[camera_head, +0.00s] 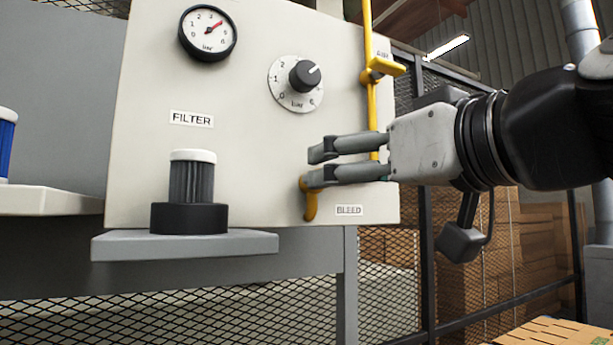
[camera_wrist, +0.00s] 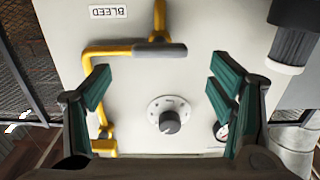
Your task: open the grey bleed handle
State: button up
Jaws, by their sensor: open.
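The grey bleed handle (camera_wrist: 160,50) shows in the wrist view as a short bar lying crosswise on a yellow pipe (camera_wrist: 159,18), close to the upside-down BLEED label (camera_wrist: 108,12). In the head view the yellow pipe end (camera_head: 310,206) shows left of the BLEED label (camera_head: 348,210); the handle there cannot be told apart from my fingers. My gripper (camera_head: 318,165) is in front of the panel by this pipe, with its fingers apart. In the wrist view my gripper (camera_wrist: 161,86) is open and empty, and the handle appears above the gap between its green pads.
The panel (camera_head: 250,130) carries a pressure gauge (camera_head: 208,33), a round dial knob (camera_head: 304,76) and a yellow valve handle (camera_head: 386,67) at upper right. A filter (camera_head: 191,180) stands on a grey shelf (camera_head: 185,246) to the left. Mesh fencing (camera_head: 200,315) is below.

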jog(key=x, duration=0.7)
jog(key=shift+c, duration=0.6)
jog(key=c, duration=1)
